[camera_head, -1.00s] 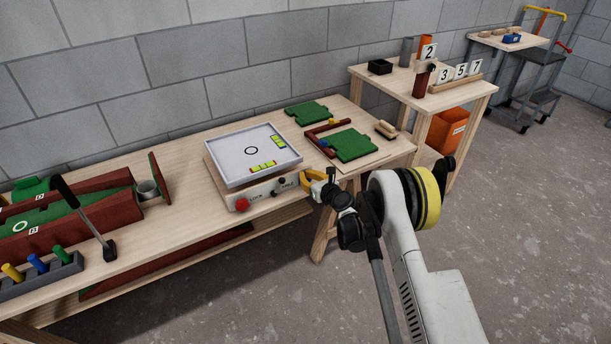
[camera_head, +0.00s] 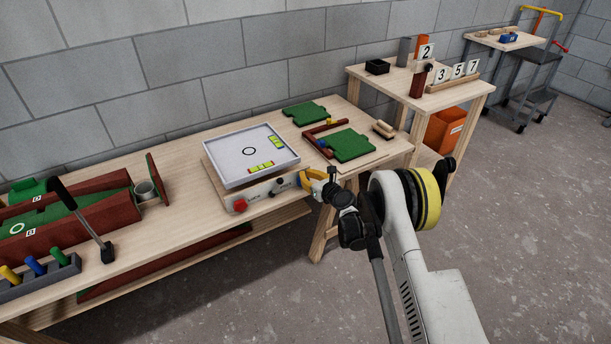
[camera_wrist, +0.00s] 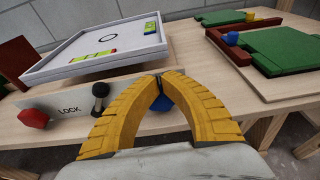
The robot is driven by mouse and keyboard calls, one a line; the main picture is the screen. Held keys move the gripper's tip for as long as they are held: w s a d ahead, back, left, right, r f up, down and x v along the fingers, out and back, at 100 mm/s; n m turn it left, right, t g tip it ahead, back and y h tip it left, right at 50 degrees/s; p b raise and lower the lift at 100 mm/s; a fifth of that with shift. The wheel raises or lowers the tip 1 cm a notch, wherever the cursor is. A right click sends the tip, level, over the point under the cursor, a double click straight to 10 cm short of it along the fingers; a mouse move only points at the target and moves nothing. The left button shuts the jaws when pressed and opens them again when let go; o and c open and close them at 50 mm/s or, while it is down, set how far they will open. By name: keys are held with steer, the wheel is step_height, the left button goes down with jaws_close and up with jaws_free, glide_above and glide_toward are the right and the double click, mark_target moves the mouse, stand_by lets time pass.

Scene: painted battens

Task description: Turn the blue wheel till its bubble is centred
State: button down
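The white tilting tray (camera_head: 225,161) sits on a pale base on the bench; it also shows in the wrist view (camera_wrist: 70,52). A yellow-green vial with blue (camera_head: 275,141) lies along its right side, and in the wrist view (camera_wrist: 151,25). Another vial (camera_head: 261,167) lies near the front edge. Their bubbles are too small to read. The blue wheel (camera_wrist: 164,103) is at the base's front right, partly hidden by my right finger. My gripper (camera_wrist: 160,76) has its yellow fingertips nearly together, in front of the wheel. I see no clear grip on it.
A red knob (camera_wrist: 33,118) by the word LOCK and a black knob (camera_wrist: 100,92) stand on the base's front, left of my fingers. Green boards (camera_head: 352,145) with a red-brown frame lie to the right. A ramp (camera_head: 100,207) stands at left.

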steer(key=shift+r, duration=0.1)
steer(key=shift+d+r, duration=0.1)
steer(key=shift+r, duration=0.15)
steer(key=s+d, duration=0.2)
steer(key=s, duration=0.1)
steer(key=s+d, duration=0.1)
steer(key=s, duration=0.1)
steer(key=shift+d, duration=0.15)
steer(key=shift+w+a+f, duration=0.2)
steer(key=shift+w+a, duration=2)
steer(key=shift+f, duration=0.2)
